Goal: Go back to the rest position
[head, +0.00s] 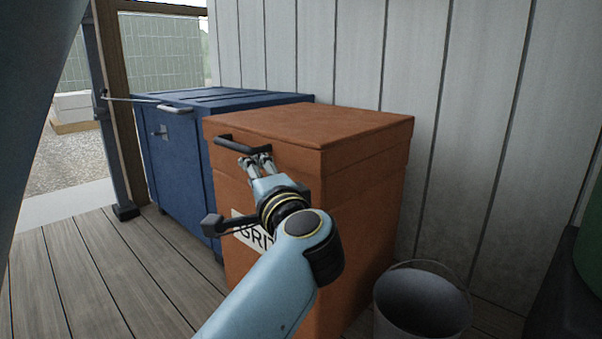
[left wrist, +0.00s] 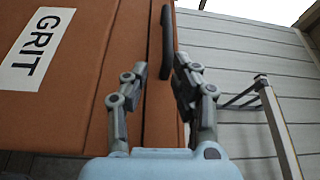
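My left gripper (head: 256,160) is at the front of the orange grit box, just below the dark bar handle (head: 240,146) on its lid. In the left wrist view the two fingers (left wrist: 160,67) stand apart with a gap between them. The handle (left wrist: 167,38) shows just beyond the fingertips, in line with the gap; I cannot tell whether a finger touches it. The grit box (head: 375,200) has its lid down. Its white GRIT label (left wrist: 36,48) is partly hidden behind my arm in the head view. My right gripper is out of view.
A blue chest (head: 175,150) with a handle stands left of the grit box. A grey bucket (head: 425,300) stands at its right front. A panelled wall (head: 470,130) rises behind. Plank floor (head: 100,270) is clear at the left, beside a wooden post (head: 115,90).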

